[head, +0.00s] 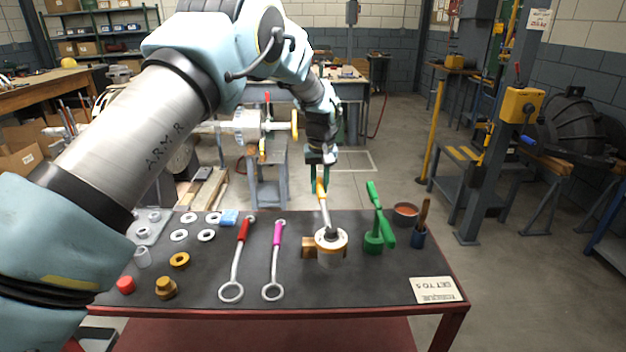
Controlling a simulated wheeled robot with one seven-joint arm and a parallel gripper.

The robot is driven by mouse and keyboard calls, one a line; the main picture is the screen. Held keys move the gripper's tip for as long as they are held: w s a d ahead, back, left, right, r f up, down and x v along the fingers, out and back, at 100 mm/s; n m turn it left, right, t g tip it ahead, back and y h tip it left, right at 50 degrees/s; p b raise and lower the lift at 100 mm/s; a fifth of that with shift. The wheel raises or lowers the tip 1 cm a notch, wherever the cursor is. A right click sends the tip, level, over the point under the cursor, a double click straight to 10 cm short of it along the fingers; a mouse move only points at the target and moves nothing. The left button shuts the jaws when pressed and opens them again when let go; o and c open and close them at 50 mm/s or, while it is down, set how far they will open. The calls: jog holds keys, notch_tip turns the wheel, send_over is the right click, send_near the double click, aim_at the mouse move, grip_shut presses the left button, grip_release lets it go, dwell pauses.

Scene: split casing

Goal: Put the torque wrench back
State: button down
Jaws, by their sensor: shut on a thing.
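A wrench with a yellow-orange handle (321,190) and a pale shaft stands tilted. Its lower end is at the top of a round metal casing (331,253) with an orange-brown ring. I take this to be the torque wrench. My gripper (320,181) is shut on its handle from above. Whether the wrench's lower end touches or sits in the casing is hard to tell. A green stand (374,241) with upright green parts is just right of the casing. A red-handled wrench (238,258) and a pink-handled wrench (275,262) lie to the left.
The front middle is clear. My arm covers the left side.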

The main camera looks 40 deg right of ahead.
jog(key=shift+w+f+b, duration=0.1)
jog(key=shift+f+b, duration=2.4)
jog(key=shift+f, duration=2.5)
jog(key=c, duration=0.6)
grip_release()
jog(key=shift+c, duration=0.2)
jog(key=shift+a, duration=0.1)
notch_tip(320, 180, up, 7)
jog(key=p, duration=0.3)
